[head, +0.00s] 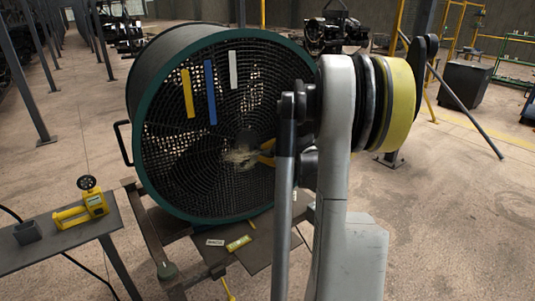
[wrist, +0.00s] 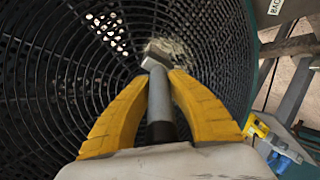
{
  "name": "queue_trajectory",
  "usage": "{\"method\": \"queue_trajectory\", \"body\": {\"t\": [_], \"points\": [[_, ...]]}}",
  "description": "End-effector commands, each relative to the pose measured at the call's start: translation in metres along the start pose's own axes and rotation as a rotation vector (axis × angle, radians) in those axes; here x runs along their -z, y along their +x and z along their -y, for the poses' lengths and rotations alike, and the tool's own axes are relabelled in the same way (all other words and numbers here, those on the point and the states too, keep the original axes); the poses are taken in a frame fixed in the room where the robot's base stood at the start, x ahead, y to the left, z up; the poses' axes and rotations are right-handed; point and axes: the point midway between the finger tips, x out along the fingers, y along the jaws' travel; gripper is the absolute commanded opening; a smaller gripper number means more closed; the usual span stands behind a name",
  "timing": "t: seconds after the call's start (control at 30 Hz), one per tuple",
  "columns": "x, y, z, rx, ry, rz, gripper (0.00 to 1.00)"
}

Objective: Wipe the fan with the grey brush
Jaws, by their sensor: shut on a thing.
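The fan (head: 160,140) is a big dark drum with a green rim and a black wire grille, standing left of centre in the head view. Its grille (wrist: 50,60) fills much of the wrist view. Yellow, blue and white strips show on the upper grille. My gripper (head: 268,152) is in front of the grille, partly hidden by my arm. In the wrist view its yellow fingers (wrist: 158,92) are shut on the grey handle of the brush (wrist: 160,108). The brush's pale bristles (head: 238,157) are at the middle of the grille; I cannot tell whether they touch it.
A side table (head: 70,245) at the left holds a yellow tool (head: 82,207) and a small grey box (head: 27,232). A yellow item (head: 239,243) lies below the fan. Open floor (head: 470,220) is at the right.

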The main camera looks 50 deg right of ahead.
Motion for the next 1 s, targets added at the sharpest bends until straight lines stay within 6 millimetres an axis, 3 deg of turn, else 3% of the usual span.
{"method": "queue_trajectory", "body": {"t": [1.0], "points": [[0.051,0.008,0.04,0.001,0.0,-0.001,0.0]]}}
